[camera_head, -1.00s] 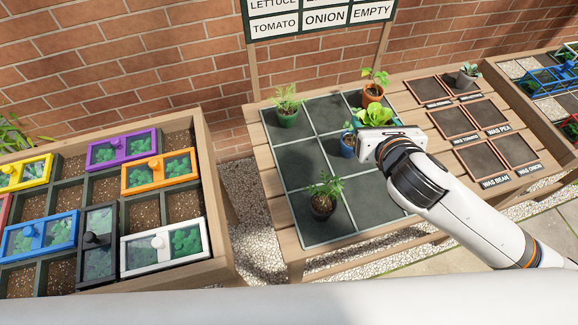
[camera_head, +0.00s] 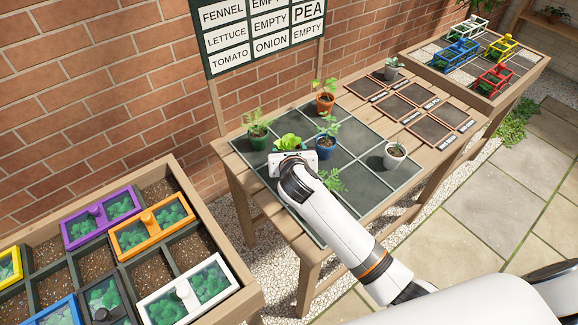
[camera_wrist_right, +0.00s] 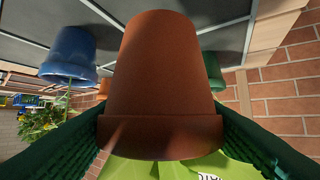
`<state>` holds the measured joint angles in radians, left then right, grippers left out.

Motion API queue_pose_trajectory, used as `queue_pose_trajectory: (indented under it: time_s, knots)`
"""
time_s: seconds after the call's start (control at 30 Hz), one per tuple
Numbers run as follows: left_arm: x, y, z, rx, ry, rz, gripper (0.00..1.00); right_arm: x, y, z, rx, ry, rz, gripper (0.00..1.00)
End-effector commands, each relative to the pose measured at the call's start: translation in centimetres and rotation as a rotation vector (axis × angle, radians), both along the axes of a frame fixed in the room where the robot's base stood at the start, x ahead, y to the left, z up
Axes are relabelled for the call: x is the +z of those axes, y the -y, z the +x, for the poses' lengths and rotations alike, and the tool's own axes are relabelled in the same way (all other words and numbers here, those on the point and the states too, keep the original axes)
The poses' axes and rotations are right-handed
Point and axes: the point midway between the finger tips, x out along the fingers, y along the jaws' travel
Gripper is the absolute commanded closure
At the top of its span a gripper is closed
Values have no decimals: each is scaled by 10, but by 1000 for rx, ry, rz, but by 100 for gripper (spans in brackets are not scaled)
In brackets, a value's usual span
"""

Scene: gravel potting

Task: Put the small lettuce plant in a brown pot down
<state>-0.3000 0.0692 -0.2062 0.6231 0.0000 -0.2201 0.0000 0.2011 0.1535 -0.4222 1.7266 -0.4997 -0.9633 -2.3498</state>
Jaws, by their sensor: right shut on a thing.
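The small lettuce (camera_head: 289,141) shows bright green just above my right gripper (camera_head: 295,160) in the head view. My right gripper is shut on its brown pot (camera_wrist_right: 165,75), which fills the middle of the right wrist view between the dark green fingers. The lettuce is over the dark grid mat (camera_head: 370,182), between a green pot and a blue pot. The wrist and arm hide the brown pot in the head view. I cannot tell whether its base touches the mat. My left gripper is not in view.
Close by are a green pot (camera_head: 257,141), a blue pot (camera_head: 325,152) and a leafy plant (camera_head: 333,180) partly behind my arm. An orange pot (camera_head: 325,103) and a white pot (camera_head: 394,156) stand further off. A sign (camera_head: 258,35) rises behind the table.

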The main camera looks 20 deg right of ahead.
Motion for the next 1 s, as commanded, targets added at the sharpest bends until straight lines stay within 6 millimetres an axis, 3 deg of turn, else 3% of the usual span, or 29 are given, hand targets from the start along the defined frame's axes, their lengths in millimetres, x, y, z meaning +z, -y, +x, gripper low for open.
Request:
queue_pose_trajectory:
  time_s: [0.4, 0.8, 0.83, 0.93, 1.0]
  knots:
    - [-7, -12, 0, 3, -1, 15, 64, -49, 0, 0, 0, 1, 2, 68]
    - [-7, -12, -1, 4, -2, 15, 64, -53, 0, 0, 1, 2, -1, 68]
    - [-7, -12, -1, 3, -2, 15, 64, -54, 0, 0, 1, 2, 0, 41]
    - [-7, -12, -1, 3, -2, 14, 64, -53, 0, 0, 1, 2, 0, 25]
    - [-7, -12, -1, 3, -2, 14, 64, -53, 0, 0, 0, 2, 1, 21]
